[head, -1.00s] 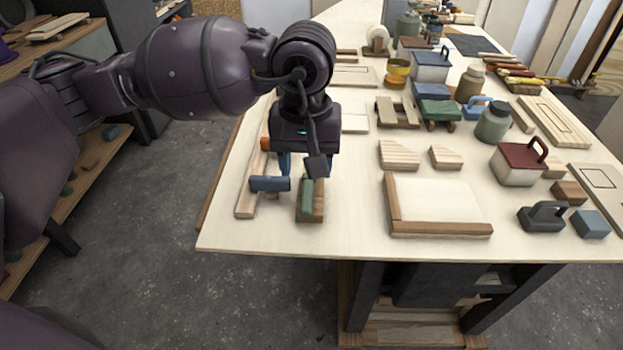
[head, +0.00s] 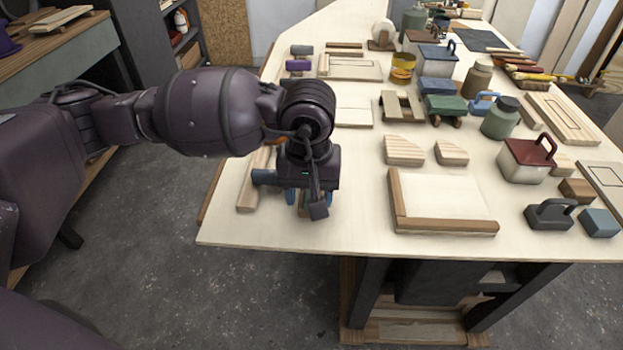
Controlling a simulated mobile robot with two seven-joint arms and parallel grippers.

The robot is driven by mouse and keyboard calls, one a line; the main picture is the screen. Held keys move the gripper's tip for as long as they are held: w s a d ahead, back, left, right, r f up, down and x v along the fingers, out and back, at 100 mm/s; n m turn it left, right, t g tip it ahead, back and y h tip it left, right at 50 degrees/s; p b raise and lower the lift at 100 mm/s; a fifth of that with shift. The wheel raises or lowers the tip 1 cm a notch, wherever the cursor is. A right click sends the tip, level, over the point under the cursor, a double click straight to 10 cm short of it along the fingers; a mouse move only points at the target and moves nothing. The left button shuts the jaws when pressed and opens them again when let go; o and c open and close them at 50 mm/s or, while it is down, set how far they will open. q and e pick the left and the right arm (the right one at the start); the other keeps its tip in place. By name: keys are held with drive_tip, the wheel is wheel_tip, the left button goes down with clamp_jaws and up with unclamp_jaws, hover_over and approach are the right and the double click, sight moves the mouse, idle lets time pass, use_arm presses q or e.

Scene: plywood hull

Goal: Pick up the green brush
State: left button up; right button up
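The green brush (head: 303,210) is a small wooden block with a green top, lying near the left front of the table. It is now mostly hidden behind my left gripper (head: 307,198), and only a sliver of it shows. My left gripper points down over the brush, low at the tabletop. Its blue fingertips look apart, on either side of the brush. Contact with the brush cannot be made out. My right gripper is not in view.
A wood-edged board (head: 445,227) lies to the right. The pale tabletop (head: 350,225) between them is bare. Several blocks and jars stand farther right and back.

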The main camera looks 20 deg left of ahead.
use_arm(q)
clamp_jaws()
drive_tip(key=shift+r, duration=0.1)
drive_tip(key=shift+r, duration=0.55)
wheel_tip(320, 180, up, 19)
drive_tip(key=p, duration=0.1)
drive_tip(key=shift+p, duration=0.4)
